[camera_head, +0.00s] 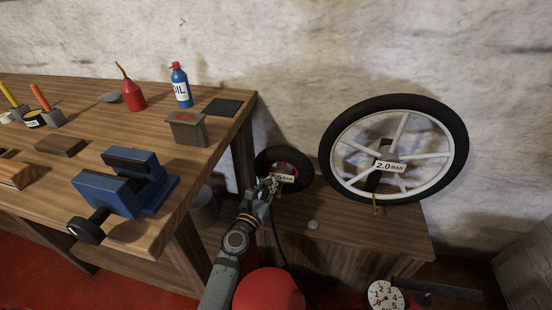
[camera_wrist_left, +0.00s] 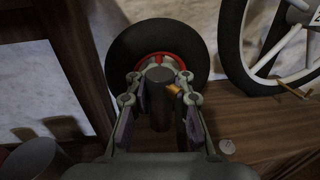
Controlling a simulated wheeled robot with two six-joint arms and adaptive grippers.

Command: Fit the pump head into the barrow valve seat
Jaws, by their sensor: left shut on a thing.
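The small barrow wheel (camera_head: 302,160), with a black tyre and red rim, stands on the low wooden bench. It fills the upper middle of the left wrist view (camera_wrist_left: 125,45). My left gripper (camera_head: 271,184) is right in front of its hub, shut on the pump head. In the left wrist view the pump head (camera_wrist_left: 160,97) is a dark cylinder with a small brass-coloured lever, between the fingers (camera_wrist_left: 159,78). It points at the red rim. The valve seat is hidden behind it, so I cannot tell whether they touch. My right gripper is not in view.
A large white-spoked wheel (camera_head: 448,160) marked 2.0 BAR stands to the right on the low bench (camera_head: 350,228). A dial gauge (camera_head: 385,296) is at the bottom. The workbench (camera_head: 95,165) at left carries a blue vise (camera_head: 125,185) and an oil bottle (camera_head: 181,88).

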